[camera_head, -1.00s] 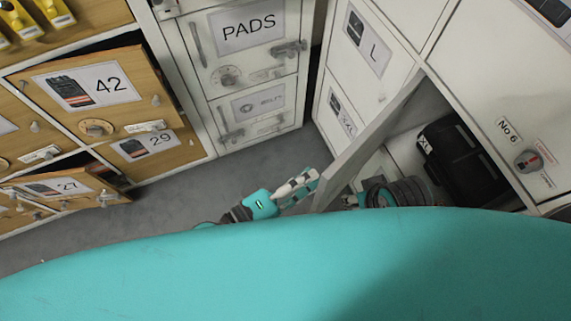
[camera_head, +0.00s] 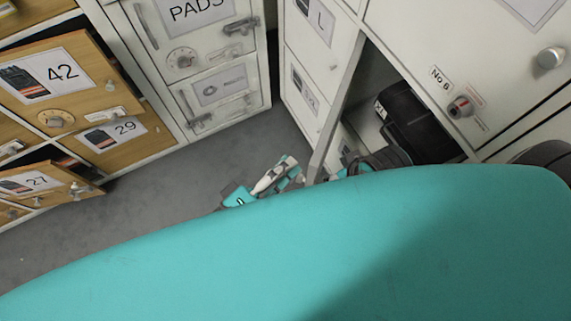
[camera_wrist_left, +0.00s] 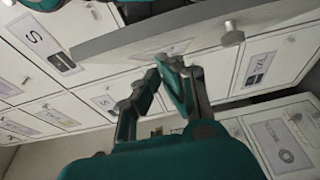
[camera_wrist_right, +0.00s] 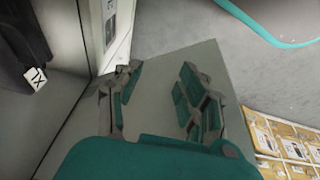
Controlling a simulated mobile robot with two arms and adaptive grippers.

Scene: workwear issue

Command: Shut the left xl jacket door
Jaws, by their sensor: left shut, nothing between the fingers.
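The open jacket door (camera_head: 338,115) stands out from its compartment and shows nearly edge-on in the head view. A black item with an XL tag (camera_head: 405,118) sits in the compartment to its right. My left gripper (camera_head: 291,168) is beside the door's lower free end, on its outer side. In the left wrist view its fingers (camera_wrist_left: 170,72) are shut and empty, close under the door's face (camera_wrist_left: 135,45) with a label and a round knob (camera_wrist_left: 232,35); contact cannot be told. My right gripper (camera_wrist_right: 157,88) is open and empty before a plain grey panel, apparently the door's inner face.
The L locker door (camera_head: 318,40) and the one below it are shut, left of the open door. The PADS locker (camera_head: 195,35) is further left. Wooden doors 42 (camera_head: 60,75) and 27 (camera_head: 40,180) stand ajar. Grey floor (camera_head: 190,190) between is clear.

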